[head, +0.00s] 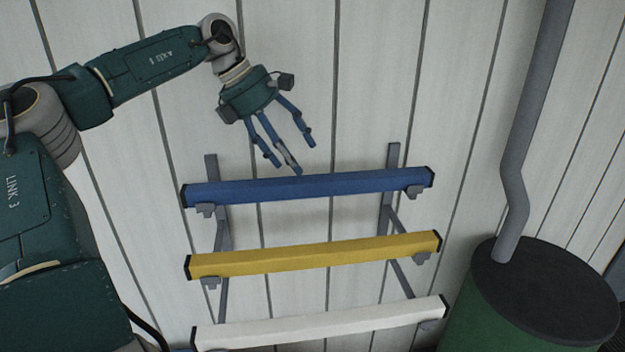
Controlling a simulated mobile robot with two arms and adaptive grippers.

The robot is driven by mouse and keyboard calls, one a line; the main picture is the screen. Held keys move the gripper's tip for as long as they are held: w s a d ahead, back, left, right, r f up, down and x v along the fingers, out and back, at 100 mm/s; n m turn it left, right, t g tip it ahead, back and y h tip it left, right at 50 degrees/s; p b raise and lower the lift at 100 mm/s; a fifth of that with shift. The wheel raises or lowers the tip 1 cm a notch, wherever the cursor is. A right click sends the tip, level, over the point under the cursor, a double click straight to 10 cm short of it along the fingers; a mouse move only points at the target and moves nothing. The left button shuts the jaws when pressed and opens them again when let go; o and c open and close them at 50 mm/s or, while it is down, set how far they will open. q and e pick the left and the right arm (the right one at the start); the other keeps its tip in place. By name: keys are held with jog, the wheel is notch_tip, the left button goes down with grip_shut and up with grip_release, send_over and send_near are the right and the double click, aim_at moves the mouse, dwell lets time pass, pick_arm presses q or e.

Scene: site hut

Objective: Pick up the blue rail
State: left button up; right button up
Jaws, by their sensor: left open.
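The blue rail (320,186) is a long bar with dark end caps. It rests level across the top pair of brackets on the wall rack in the head view. My left gripper (288,160) is just above the middle of the blue rail, its blue fingers pointing down. The fingers are spread open and empty. The fingertips look close to the rail's upper edge; I cannot tell whether they touch it. My right gripper is not in view.
A yellow rail (315,255) and a white rail (320,324) lie on the brackets below. A green drum with a dark lid (545,290) and a grey pipe (520,130) stand at the right. The pale plank wall (390,70) is bare above the rack.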

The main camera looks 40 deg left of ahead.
aim_at(312, 176)
pick_arm(q)
jog(key=shift+w+d+f, duration=0.15)
jog(key=shift+d+f, duration=0.4)
jog(key=shift+f, duration=0.05)
jog(key=shift+w+d+f+p, duration=0.1)
jog(key=shift+d+f+p, duration=0.05)
jog(key=shift+p, duration=0.25)
jog(key=p+x, duration=0.1)
jog(key=x, duration=0.1)
jog(key=p+x, duration=0.2)
jog(key=shift+w+d, duration=0.15)
jog(key=shift+w, duration=0.25)
jog(key=shift+w+d+f, duration=0.1)
jog(key=shift+d+f, duration=0.1)
jog(key=shift+f, duration=0.2)
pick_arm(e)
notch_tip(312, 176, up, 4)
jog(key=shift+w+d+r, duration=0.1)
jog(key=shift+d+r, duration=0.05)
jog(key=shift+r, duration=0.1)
